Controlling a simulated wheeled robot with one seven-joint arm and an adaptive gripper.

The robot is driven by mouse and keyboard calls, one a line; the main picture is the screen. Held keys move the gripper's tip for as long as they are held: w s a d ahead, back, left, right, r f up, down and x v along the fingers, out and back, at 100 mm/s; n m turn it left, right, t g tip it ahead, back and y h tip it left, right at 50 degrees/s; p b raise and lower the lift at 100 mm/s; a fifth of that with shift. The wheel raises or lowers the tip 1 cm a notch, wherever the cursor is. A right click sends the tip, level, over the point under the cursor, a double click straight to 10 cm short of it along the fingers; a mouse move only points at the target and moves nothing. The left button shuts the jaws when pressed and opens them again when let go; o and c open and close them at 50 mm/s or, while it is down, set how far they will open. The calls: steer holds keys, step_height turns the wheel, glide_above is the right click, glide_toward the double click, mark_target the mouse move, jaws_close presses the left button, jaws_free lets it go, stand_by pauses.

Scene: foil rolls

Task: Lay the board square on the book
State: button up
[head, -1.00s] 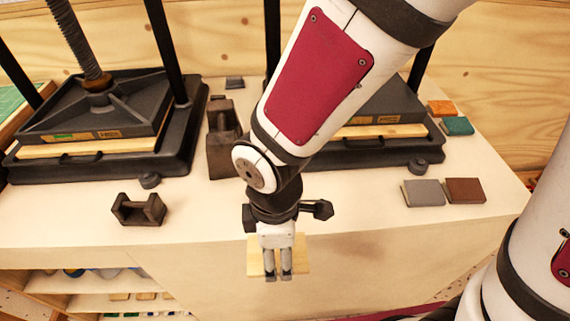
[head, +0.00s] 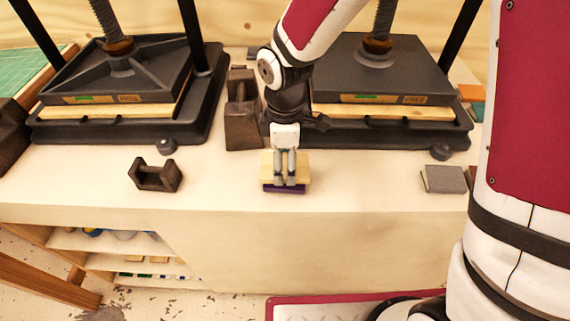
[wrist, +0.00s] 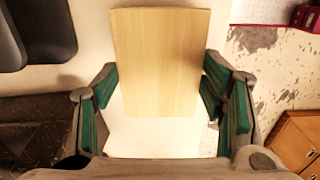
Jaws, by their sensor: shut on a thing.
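The board (head: 301,163) is a small pale wooden plate. My gripper (head: 286,182) is shut on it by its two side edges, with the fingers pointing down at the front of the table. In the wrist view the board (wrist: 160,60) lies between the green-padded fingers and looks roughly straight to them. The book (head: 270,188) shows as a dark purple strip just below the board's near edge in the head view. Most of the book is hidden by the board and fingers. I cannot tell whether the board touches it.
Two dark screw presses (head: 115,75) (head: 385,70) stand behind. A tall dark block (head: 241,125) is behind and left of my gripper, and a dark notched block (head: 155,175) lies farther left. A grey block (head: 443,179) lies right. The table's front edge is close.

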mark_target(285, 166)
steer(key=shift+f, duration=1.3)
steer(key=shift+f, duration=0.1)
steer(key=o, duration=1.2)
step_height(285, 166, up, 12)
steer(key=s+d+r+m+t, duration=0.3)
steer(key=s+d+r+m, duration=0.3)
steer(key=d+r+m, duration=0.35)
steer(key=shift+s+d+r+m+t, duration=0.3)
steer(key=shift+s+d+r+m, duration=0.35)
steer(key=shift+s+d+m, duration=0.95)
steer(key=shift+s+d+r+m+t, duration=0.3)
steer(key=shift+s+d+r+m, duration=0.4)
steer(key=shift+s+d+m, duration=0.85)
steer(key=shift+s+d+r+m+t, duration=0.3)
steer(key=shift+s+d+r+m, duration=0.5)
steer(key=shift+s+d, duration=0.85)
